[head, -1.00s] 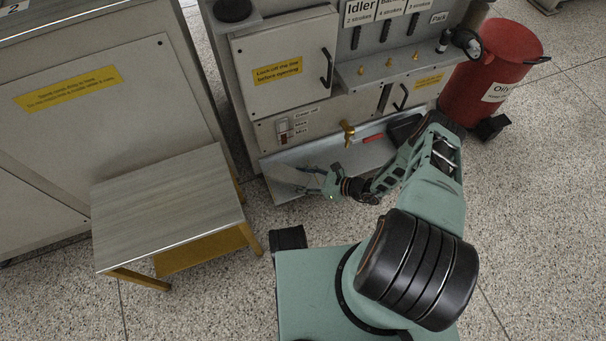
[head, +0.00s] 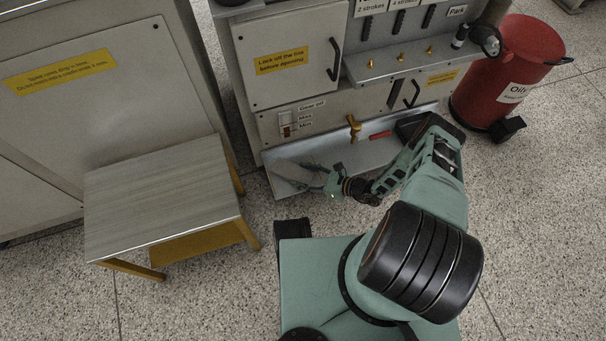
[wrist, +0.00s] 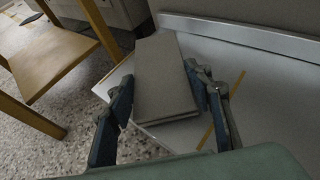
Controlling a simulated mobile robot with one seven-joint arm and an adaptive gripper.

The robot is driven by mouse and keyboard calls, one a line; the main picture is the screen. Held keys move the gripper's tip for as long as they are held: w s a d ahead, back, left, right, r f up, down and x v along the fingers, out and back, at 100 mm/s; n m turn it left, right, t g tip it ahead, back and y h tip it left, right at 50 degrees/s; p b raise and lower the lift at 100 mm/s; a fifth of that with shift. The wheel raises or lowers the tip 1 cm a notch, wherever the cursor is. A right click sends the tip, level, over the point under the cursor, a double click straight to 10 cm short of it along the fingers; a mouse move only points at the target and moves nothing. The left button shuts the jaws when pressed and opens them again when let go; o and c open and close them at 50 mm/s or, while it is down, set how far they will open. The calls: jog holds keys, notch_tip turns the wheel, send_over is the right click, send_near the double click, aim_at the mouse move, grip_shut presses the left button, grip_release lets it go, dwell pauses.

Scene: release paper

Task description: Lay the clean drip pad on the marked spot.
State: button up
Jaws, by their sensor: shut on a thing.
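In the wrist view a flat grey pad (wrist: 165,75) lies between the two blue fingers of my gripper (wrist: 160,85), which is shut on its long sides. The pad is over the pale metal tray (wrist: 262,75). I cannot tell whether it touches the tray. A thin yellow line (wrist: 231,128) on the tray shows to the right of the pad, partly behind the right finger; the rest of any marking is hidden.
A low wood-topped table (head: 160,190) with yellow legs stands left of the tray. A cabinet (head: 285,75) with handles and a brass tap (head: 353,127) rises behind the tray. A red drum (head: 510,75) stands at the right. Speckled floor is open in front of the table.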

jog(key=o, duration=1)
jog(key=shift+f, duration=0.1)
jog(key=shift+r, duration=0.2)
jog(key=p+v, duration=0.3)
jog(key=v, duration=0.9)
jog(key=shift+f, duration=0.1)
